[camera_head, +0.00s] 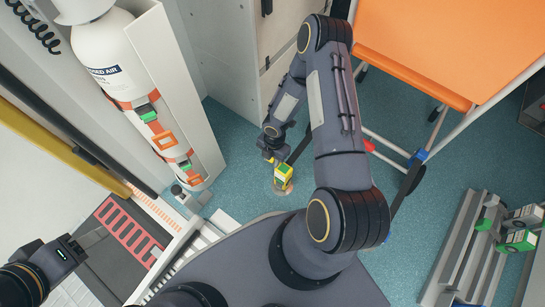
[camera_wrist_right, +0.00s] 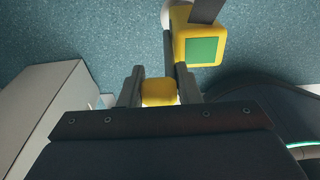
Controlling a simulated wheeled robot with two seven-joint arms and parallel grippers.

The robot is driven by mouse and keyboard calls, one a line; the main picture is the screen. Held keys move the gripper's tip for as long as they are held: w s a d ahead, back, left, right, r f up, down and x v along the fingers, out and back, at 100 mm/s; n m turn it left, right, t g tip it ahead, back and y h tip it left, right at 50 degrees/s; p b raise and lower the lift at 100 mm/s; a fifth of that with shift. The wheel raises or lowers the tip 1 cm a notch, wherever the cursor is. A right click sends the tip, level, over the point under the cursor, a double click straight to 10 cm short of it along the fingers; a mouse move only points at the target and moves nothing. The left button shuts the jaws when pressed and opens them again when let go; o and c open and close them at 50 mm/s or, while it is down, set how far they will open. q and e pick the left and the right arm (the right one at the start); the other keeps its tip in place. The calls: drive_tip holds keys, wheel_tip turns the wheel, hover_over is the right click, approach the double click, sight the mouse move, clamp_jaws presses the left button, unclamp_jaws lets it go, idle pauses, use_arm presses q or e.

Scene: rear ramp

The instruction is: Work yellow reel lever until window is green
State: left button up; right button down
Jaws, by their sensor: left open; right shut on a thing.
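The yellow reel (camera_head: 284,172) sits low on the teal floor in the head view, with a dark strap running from it. In the right wrist view the reel (camera_wrist_right: 181,50) is at top centre right, and its square window (camera_wrist_right: 202,51) is green. My right gripper (camera_head: 270,157) reaches down beside the reel. In the wrist view its two fingers are shut on the yellow lever (camera_wrist_right: 158,92), whose rounded end shows between them. My left gripper (camera_head: 92,238) is open and empty at the lower left, well away from the reel.
A white cylinder (camera_head: 105,52) is strapped in a rack at the left. An orange stretcher (camera_head: 440,45) with a white frame stands at the upper right. A red slotted panel (camera_head: 128,232) lies at lower left. Metal rails with green-and-white blocks (camera_head: 518,241) are at right.

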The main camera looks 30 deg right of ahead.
drive_tip(key=shift+w, duration=0.2)
drive_tip(key=c, duration=1.1)
unclamp_jaws()
drive_tip(key=shift+s, duration=0.1)
drive_tip(key=shift+o, duration=0.2)
wheel_tip(320, 180, up, 8)
drive_tip(key=d+p, duration=0.1)
drive_tip(key=p, duration=0.2)
drive_tip(key=shift+w, duration=0.25)
